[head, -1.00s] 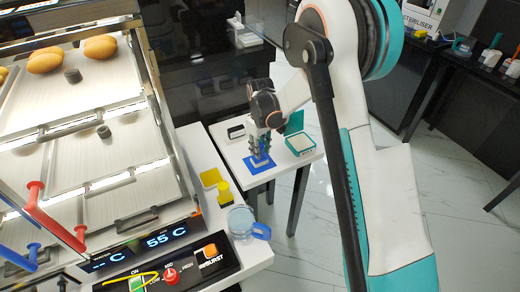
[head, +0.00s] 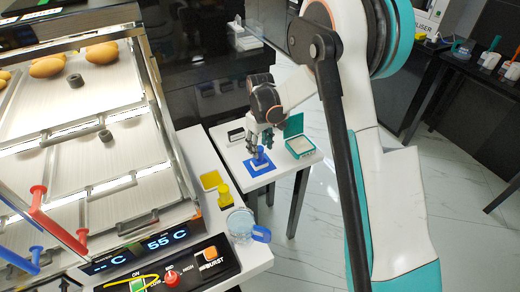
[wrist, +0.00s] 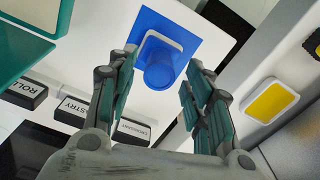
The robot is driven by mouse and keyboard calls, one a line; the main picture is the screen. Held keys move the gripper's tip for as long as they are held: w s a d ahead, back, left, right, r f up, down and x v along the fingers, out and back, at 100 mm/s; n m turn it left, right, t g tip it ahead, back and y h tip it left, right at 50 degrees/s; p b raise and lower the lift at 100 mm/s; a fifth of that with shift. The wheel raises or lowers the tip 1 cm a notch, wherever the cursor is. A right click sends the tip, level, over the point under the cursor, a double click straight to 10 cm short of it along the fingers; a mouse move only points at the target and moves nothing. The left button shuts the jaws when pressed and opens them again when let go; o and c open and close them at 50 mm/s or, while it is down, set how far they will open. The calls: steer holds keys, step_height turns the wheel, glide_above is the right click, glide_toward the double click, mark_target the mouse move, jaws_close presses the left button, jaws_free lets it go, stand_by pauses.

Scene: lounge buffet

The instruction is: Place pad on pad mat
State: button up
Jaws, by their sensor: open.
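The pad (head: 259,158), a white plate with a round blue handle, sits upright on the square blue pad mat (head: 252,172) on the small white table. In the wrist view the handle of the pad (wrist: 158,74) points toward me, and the blue mat (wrist: 205,43) shows around the white plate. My gripper (head: 262,146) is just above the pad. In the wrist view my gripper (wrist: 158,82) is open, its teal fingers apart on either side of the handle with gaps showing.
A teal box (head: 300,147) with a raised lid stands right of the mat. Black label blocks (wrist: 78,110) lie behind it. A yellow mat (head: 210,180), a yellow item (head: 225,194) and a clear blue-handled cup (head: 241,225) are on the nearer counter.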

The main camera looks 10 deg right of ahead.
step_height(320, 180, up, 9)
steer(key=p, duration=0.2)
steer(key=s+d+r+m+t, duration=0.3)
steer(key=s+r, duration=1)
steer(key=r, duration=0.2)
steer(key=s+d+r+m+t, duration=0.1)
steer(key=s+m+t, duration=0.2)
steer(key=s, duration=1.5)
steer(key=shift+s+d+t, duration=0.2)
steer(key=shift+d+t, duration=0.05)
steer(key=shift+t, duration=0.35)
steer(key=shift+f, duration=0.1)
